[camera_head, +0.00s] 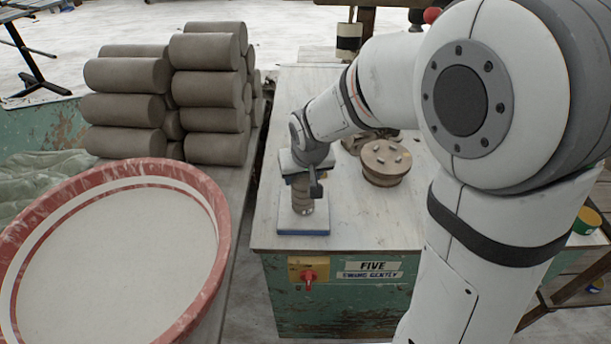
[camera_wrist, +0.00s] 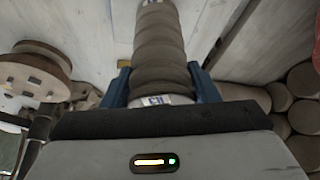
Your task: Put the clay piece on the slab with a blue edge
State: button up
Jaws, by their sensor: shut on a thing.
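The clay piece (camera_head: 302,197) is a brown-grey ribbed roll. My gripper (camera_head: 304,179) is shut on it from above and holds it upright over the slab with a blue edge (camera_head: 288,227). The slab is pale on top and lies near the front left of the worktable. I cannot tell whether the clay's lower end touches the slab. In the wrist view the clay piece (camera_wrist: 160,60) runs between the blue fingers of my gripper (camera_wrist: 161,86), with small white and blue labels on it. The slab is not clear in the wrist view.
A round wooden piece with pegs (camera_head: 385,160) stands right of the slab on the worktable (camera_head: 360,215). Stacked clay cylinders (camera_head: 125,75) and a large red-rimmed basin (camera_head: 215,220) are at the left. A red knob (camera_head: 309,277) sits on the table's front.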

jog(key=shift+f, duration=0.2)
jog(key=shift+f, duration=0.2)
jog(key=o, duration=1.4)
jog(key=shift+s, duration=0.1)
